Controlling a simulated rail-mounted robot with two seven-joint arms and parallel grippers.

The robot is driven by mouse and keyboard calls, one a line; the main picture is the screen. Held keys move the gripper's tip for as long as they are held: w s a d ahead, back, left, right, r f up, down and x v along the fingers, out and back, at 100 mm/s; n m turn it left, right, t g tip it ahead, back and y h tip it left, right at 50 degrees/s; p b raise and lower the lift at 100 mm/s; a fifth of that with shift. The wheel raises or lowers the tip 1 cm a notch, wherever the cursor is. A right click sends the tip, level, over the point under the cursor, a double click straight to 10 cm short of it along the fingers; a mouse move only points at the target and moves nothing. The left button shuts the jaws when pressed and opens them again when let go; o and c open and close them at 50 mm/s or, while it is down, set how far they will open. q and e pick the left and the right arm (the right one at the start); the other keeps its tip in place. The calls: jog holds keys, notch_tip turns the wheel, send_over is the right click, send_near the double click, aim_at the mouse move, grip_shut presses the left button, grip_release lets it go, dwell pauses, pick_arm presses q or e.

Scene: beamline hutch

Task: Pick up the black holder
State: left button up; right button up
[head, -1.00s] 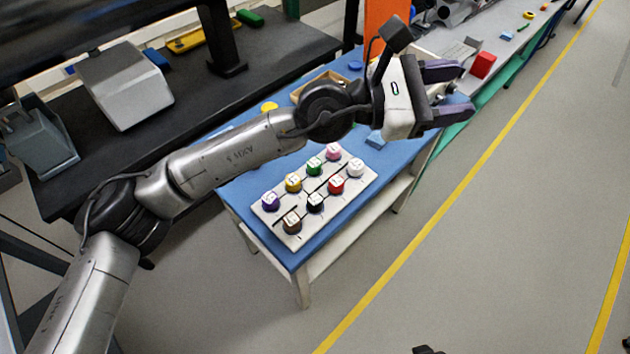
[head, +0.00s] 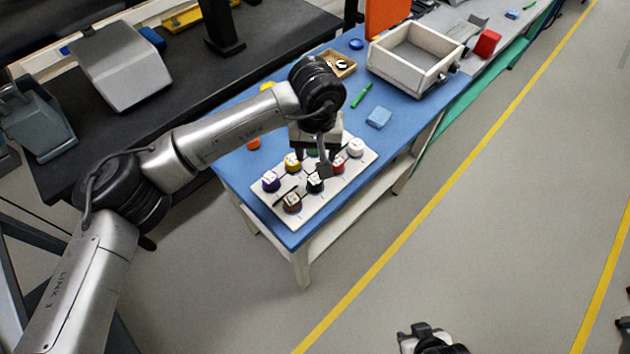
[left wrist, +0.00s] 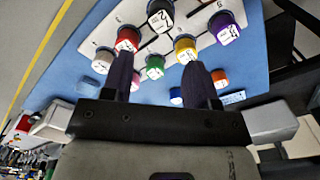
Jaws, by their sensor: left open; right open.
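The black holder (head: 314,184) stands upright on the white rack (head: 338,190), between the brown holder (head: 291,203) and the red holder (head: 337,165). In the left wrist view the black holder (left wrist: 160,18) is at the top edge, beyond the fingertips. My left gripper (left wrist: 159,62) is open and empty, pointing down over the rack. The green holder (left wrist: 153,68) shows between its fingers, with red and yellow holders near the tips. In the head view its wrist hides the fingers and part of the rack. My right gripper (head: 425,340) is open at the bottom edge, away from the table.
Purple (head: 270,182), yellow (head: 292,162) and white (head: 355,148) holders share the rack. The blue table (head: 400,130) also carries a grey open box (head: 415,65), a green pen (head: 362,95), a blue block (head: 379,117) and a wooden tray (head: 338,64).

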aim_at(315, 179)
pick_arm(q)
notch_tip(315, 179, down, 7)
jog(key=shift+f+b, duration=0.1)
jog(key=shift+b, duration=0.25)
jog(key=shift+a+f+b, duration=0.1)
jog(key=shift+f+b, duration=0.3)
jog(key=shift+f, duration=2.25)
jog(key=shift+w, duration=0.1)
jog(key=shift+c, duration=0.4)
jog(key=c, duration=0.6)
